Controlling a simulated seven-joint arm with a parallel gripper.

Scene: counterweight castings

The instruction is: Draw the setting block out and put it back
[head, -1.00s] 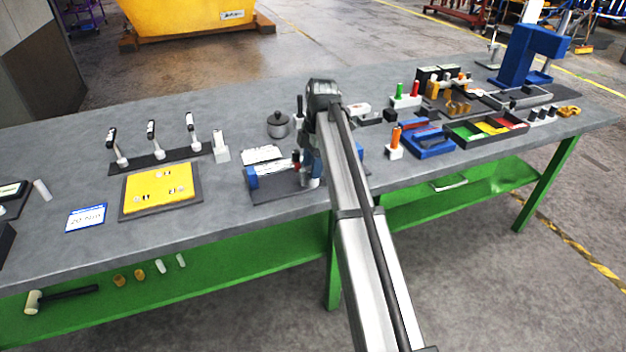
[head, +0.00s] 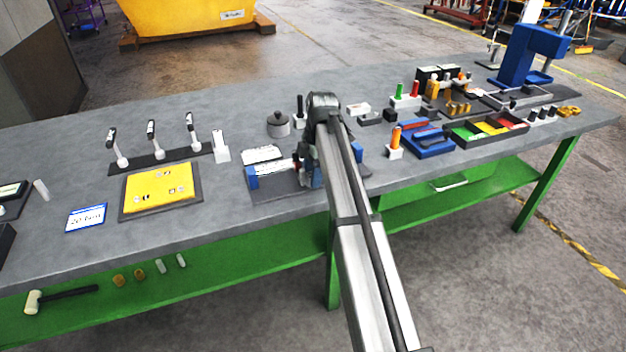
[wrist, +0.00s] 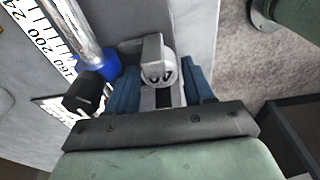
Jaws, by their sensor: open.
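My gripper (head: 306,178) is at the dark fixture plate (head: 277,192) at the bench's front middle, mostly hidden by my arm in the head view. In the wrist view, its two blue fingers (wrist: 161,88) are apart, one on each side of a grey block-like part (wrist: 152,48) with a rounded, two-holed end. This may be the setting block; I cannot be sure. Whether the fingers touch it is unclear. A steel rod (wrist: 80,25) with a blue collar (wrist: 98,68) and a black knob (wrist: 84,92) lies just left of the fingers.
A printed scale (wrist: 42,32) runs beside the rod. A lidded grey pot (head: 278,125) stands behind the fixture. A yellow pad (head: 158,187) lies left. An orange-handled tool in a white holder (head: 395,148) and a blue tray (head: 428,142) stand right. Bare bench lies between pad and fixture.

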